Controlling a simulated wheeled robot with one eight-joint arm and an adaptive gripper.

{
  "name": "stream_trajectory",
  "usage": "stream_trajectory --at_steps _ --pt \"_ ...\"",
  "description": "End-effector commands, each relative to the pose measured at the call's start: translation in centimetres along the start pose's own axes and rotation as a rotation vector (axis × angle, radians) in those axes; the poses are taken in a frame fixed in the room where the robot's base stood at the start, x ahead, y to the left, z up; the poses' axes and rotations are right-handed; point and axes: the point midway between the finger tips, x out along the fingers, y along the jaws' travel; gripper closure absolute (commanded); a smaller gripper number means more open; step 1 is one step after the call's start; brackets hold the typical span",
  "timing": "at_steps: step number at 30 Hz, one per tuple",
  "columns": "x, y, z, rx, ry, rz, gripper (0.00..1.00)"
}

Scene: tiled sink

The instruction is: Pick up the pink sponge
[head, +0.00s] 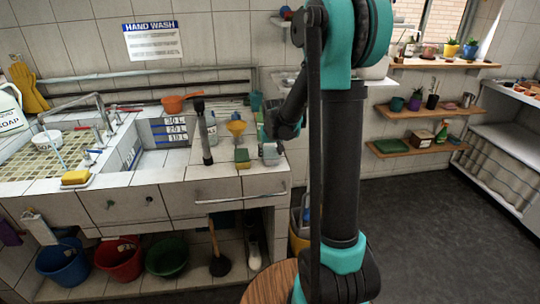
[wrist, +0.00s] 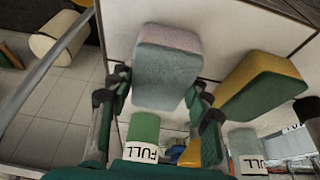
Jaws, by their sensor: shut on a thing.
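The pink sponge (wrist: 168,62) has a dull pink top and a grey-green lower layer. In the wrist view it fills the space between the two fingers of my gripper (wrist: 159,88), which is shut on its sides. In the head view the sponge (head: 270,154) is small and pale at the right end of the tiled counter, with my gripper (head: 272,136) at it. I cannot tell whether it still touches the counter.
A dark-handled tool (head: 203,132) and an orange funnel (head: 236,128) are nearby. The sink (head: 150,150) lies further left. The counter's right edge is close.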

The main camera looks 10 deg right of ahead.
Motion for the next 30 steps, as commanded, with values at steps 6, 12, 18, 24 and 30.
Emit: stream_trajectory --at_steps 6,12,18,24,30 --pt "-1.8 0.0 -0.7 0.0 0.0 0.0 0.69" --pt "-6.0 0.0 -2.4 0.0 0.0 0.0 0.69" --pt "-11.1 0.0 -4.5 0.0 0.0 0.0 0.69" --pt "-15.2 0.0 -6.3 0.0 0.0 0.0 0.69" --pt "-17.8 0.0 -7.4 0.0 0.0 0.0 0.69"
